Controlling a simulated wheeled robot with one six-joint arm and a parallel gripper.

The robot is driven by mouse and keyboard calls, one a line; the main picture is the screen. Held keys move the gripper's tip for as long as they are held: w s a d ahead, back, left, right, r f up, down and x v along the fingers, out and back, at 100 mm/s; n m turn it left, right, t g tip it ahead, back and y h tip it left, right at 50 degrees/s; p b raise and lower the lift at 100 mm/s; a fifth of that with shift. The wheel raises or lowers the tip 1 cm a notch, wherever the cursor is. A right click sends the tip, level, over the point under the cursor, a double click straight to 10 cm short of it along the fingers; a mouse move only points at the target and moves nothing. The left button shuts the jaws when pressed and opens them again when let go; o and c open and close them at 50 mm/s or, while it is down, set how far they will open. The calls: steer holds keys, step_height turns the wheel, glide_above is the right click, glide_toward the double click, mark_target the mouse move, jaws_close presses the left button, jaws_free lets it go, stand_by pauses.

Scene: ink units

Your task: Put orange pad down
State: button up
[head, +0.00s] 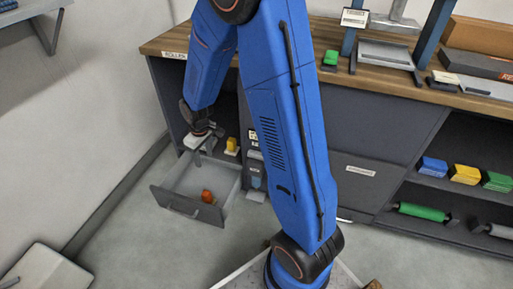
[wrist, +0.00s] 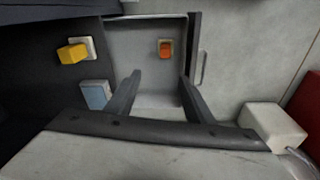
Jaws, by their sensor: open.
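The orange pad (head: 207,196) lies on the floor of the open drawer (head: 172,199), towards its front right. It also shows in the wrist view (wrist: 165,49), where it stands on a small pale base near the drawer's far end. My gripper (head: 200,157) hangs over the drawer. In the wrist view my gripper (wrist: 158,82) has its two fingers apart with nothing between them. The orange pad is beyond the fingertips and apart from them.
A yellow pad (wrist: 73,53) and a blue block (wrist: 95,94) sit left of the drawer in the wrist view. A wooden-topped cabinet (head: 340,78) stands behind. Its right shelves hold several coloured blocks and rollers. A wall is at left; grey floor lies in front of the drawer.

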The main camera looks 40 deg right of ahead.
steer(key=s+d+r+m+t, duration=0.1)
steer(key=s+d+r, duration=0.1)
steer(key=s+r, duration=0.65)
steer(key=s+d+r+m+t, duration=0.15)
steer(key=s+r, duration=0.35)
steer(key=r, duration=0.6)
steer(key=s+d+r+m, duration=0.1)
steer(key=s+r, duration=0.6)
steer(key=s, duration=1)
steer(key=shift+m+t, duration=0.45)
steer(key=shift+m, duration=0.4)
steer(key=shift+o, duration=0.6)
steer(key=shift+w+d, duration=0.1)
